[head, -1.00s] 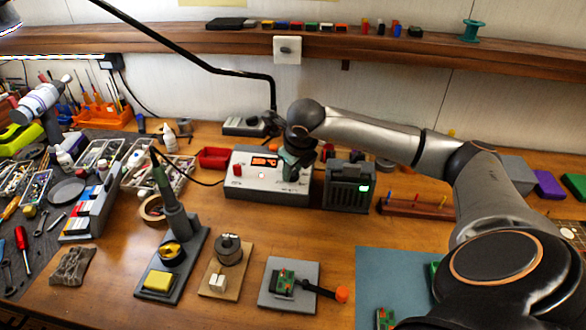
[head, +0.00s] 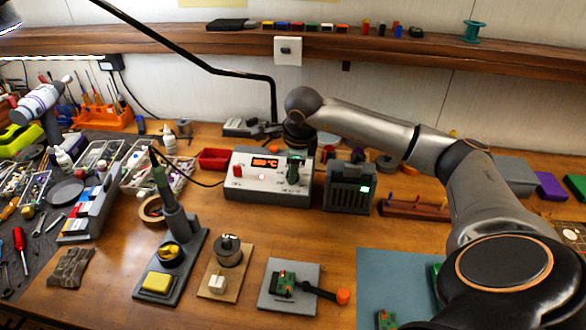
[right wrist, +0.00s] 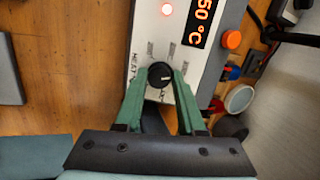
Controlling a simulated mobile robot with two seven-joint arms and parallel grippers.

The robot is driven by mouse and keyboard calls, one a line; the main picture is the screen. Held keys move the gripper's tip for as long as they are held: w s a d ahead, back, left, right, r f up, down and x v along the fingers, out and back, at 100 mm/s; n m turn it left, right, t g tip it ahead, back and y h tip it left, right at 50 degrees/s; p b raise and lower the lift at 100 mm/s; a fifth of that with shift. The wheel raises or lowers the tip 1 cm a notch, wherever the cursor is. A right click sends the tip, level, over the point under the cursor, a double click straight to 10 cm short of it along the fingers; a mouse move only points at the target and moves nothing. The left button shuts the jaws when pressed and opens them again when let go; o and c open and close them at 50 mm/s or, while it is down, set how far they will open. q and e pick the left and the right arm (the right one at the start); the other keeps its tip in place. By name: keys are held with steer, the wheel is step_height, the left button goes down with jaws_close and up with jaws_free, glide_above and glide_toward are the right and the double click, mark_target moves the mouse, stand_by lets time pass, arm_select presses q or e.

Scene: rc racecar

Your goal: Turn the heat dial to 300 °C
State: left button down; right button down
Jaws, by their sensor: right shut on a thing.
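The soldering station (head: 242,196) is a pale box at the back middle of the bench, with an orange display (head: 265,163). In the right wrist view the display (right wrist: 200,22) is cut off by the frame edge and shows "50 °C"; its first digit is out of sight. The heat dial (right wrist: 160,70) is a round black knob with a light pointer line, beside the printed word HEAT. My right gripper (right wrist: 160,77) has its green fingers shut on the dial from both sides. In the head view the right gripper (head: 293,178) hides the dial. My left gripper is not in view.
A dark boxy unit (head: 349,187) stands close on the right. The soldering iron in its stand (head: 172,215) is in front, left. A red tray (head: 213,158) lies behind.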

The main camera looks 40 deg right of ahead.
steer(key=shift+n, duration=0.4)
steer(key=c, duration=0.5)
jaws_free()
steer(key=v, duration=1.2)
steer(key=shift+a+r+b, duration=0.1)
steer(key=shift+r+b, duration=0.2)
